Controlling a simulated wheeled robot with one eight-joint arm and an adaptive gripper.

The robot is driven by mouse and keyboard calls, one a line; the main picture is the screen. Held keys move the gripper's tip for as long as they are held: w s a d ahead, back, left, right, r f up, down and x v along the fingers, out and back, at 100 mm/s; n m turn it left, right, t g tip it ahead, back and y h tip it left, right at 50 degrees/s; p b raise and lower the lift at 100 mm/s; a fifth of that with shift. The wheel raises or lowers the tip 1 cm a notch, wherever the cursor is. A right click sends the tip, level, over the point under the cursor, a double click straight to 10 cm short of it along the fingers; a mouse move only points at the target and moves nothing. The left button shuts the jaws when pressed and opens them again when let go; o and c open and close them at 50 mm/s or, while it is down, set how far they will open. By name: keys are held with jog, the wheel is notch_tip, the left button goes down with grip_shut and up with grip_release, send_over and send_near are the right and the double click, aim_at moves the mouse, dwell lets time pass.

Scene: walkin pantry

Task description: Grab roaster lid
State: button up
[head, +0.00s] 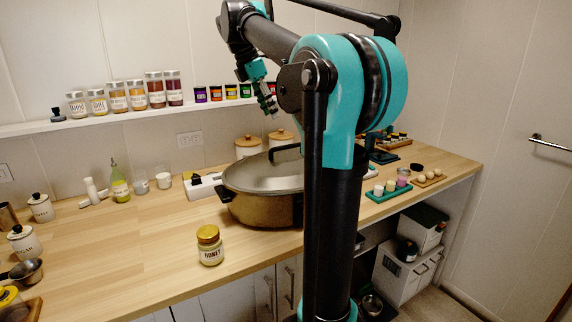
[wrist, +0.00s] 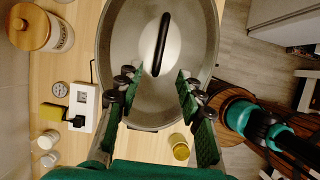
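The roaster (head: 262,207) is a large bronze-sided oval pot on the wooden counter, partly hidden behind my arm. Its grey metal lid (head: 258,172) sits on top with a dark arched handle (head: 284,150). In the wrist view the lid (wrist: 140,105) fills the middle, and its black handle (wrist: 162,44) stands upright in the picture. My gripper (wrist: 168,80) is open above the lid, its two green-padded fingers apart, with the handle beyond the fingertips and nothing between them. In the head view my gripper (head: 268,104) hangs above the roaster, clear of the lid.
A honey jar (head: 209,245) stands in front of the roaster. A white power strip (head: 203,186) lies to its left, and wooden-lidded canisters (head: 248,146) stand behind. A green tray (head: 388,192) lies to the right. A shelf (head: 130,117) of jars runs along the wall. The counter's left middle is clear.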

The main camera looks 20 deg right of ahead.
send_near(287, 157)
jog(key=shift+w+d+f, duration=0.15)
jog(key=shift+w+d, duration=0.45)
jog(key=shift+d, duration=0.05)
jog(key=shift+x, duration=2.5)
jog(key=shift+d, duration=0.2)
grip_shut()
